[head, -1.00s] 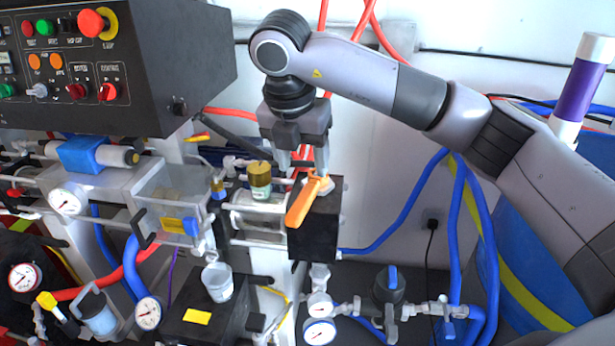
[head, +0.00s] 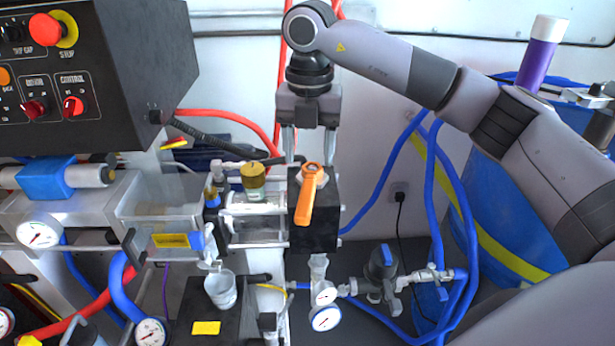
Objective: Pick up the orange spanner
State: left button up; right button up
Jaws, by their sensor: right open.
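The orange spanner (head: 305,203) sits at the top of a black block (head: 325,225) on the machine, its head up and its handle hanging down the block's front. My right gripper (head: 309,155) is just above the spanner's head, pointing down. Its two fingers are apart, one to each side of the head as seen here, and nothing is held between them. Whether a finger touches the block or spanner cannot be told. My left gripper is not in view.
A black control box (head: 130,100) juts out at upper left. A brass-capped fitting (head: 253,178) stands just left of the block. Blue hoses (head: 395,180) and a blue drum (head: 505,225) are at right. A cup (head: 221,290) stands below left.

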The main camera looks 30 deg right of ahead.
aim_at(308, 185)
notch_tip(308, 185, down, 7)
jog(key=shift+r+p, duration=0.15)
jog(key=shift+p, duration=0.45)
grip_shut()
